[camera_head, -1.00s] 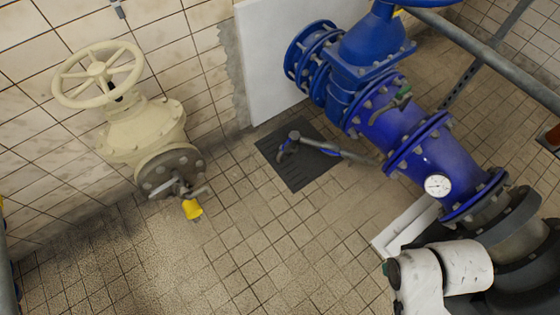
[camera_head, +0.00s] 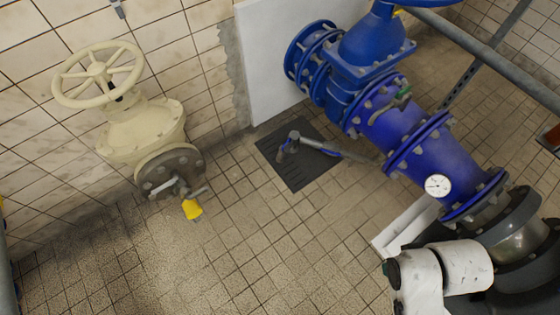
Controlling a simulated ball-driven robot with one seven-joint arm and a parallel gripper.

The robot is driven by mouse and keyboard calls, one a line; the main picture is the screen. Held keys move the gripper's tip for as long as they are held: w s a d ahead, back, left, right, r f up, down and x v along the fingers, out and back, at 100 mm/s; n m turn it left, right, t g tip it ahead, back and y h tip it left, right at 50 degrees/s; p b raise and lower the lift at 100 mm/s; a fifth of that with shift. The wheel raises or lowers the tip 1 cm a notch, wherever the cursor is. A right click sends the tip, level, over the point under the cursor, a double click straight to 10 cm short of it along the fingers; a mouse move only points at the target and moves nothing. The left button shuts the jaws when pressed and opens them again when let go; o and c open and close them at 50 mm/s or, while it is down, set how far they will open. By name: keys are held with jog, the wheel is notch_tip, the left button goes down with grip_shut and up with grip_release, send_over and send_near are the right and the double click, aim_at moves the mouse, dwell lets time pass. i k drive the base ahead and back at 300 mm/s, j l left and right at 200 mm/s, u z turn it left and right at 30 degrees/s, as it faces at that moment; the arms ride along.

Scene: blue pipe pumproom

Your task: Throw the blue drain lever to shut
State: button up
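The small drain pipe (camera_head: 350,155) runs out from the underside of the big blue pipe and ends in a bent outlet above a dark floor grate. A blue lever (camera_head: 321,148) shows along this drain pipe, over the grate; it is small, and its exact angle to the pipe is hard to tell. Parts of my white arm show at the lower right. My gripper is not in view, and nothing of mine touches the lever.
The big blue pipe (camera_head: 392,125) with a round gauge (camera_head: 438,185) stands right of the grate (camera_head: 302,175). A cream handwheel valve (camera_head: 140,130) with a yellow-ended fitting (camera_head: 192,209) stands left. A grey rail (camera_head: 490,58) crosses the upper right. The tiled floor in front is clear.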

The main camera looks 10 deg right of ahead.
aim_at(330, 152)
jog(key=i+j+u, duration=0.1)
jog(key=i, duration=0.5)
jog(key=i+j, duration=0.25)
jog(key=i, duration=0.4)
jog(key=i+j+u, duration=0.15)
jog(key=i, duration=0.45)
